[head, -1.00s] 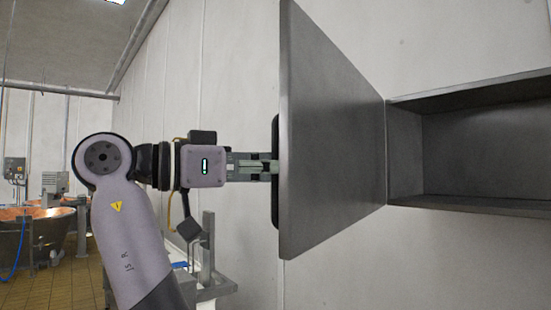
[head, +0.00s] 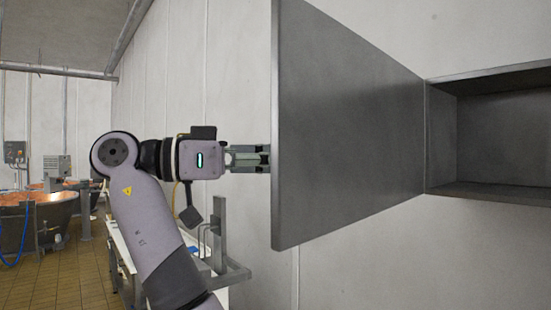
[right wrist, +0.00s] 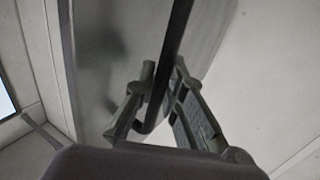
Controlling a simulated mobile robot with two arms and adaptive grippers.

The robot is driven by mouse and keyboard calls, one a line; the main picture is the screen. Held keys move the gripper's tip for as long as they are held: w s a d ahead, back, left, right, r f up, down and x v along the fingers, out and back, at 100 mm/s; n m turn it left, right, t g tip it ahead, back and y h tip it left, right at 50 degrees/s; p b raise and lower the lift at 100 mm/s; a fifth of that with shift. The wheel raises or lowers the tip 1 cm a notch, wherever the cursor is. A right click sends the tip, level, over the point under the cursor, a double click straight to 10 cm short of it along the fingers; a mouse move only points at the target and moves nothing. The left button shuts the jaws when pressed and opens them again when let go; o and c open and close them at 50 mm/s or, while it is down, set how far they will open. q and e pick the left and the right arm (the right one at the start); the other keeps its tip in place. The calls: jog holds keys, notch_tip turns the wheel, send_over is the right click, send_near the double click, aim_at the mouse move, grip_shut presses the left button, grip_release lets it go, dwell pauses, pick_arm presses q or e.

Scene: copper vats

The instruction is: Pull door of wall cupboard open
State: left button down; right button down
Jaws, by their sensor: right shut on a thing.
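The grey wall cupboard (head: 490,193) is at the right in the head view, with part of its empty inside showing. Its door (head: 345,130) stands wide open, hinged at the cupboard's left side, with its inner face towards me. My right gripper (head: 262,158) is at the door's free edge, and its fingertips are hidden behind the door. In the right wrist view, the fingers (right wrist: 162,82) are shut on the dark door handle (right wrist: 176,45), a bar passing between them. The door's outer face (right wrist: 105,60) lies behind the bar. My left gripper is in neither view.
A pale wall (head: 360,270) runs behind the cupboard. A metal stand (head: 222,245) is low behind my arm. Copper vats (head: 45,215) stand at the far left on a tiled floor (head: 70,280). The space under the door looks clear.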

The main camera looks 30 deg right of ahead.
jog(key=c, duration=1.7)
grip_release()
jog(key=shift+d, duration=0.15)
jog(key=shift+o, duration=0.3)
jog(key=shift+r, duration=0.15)
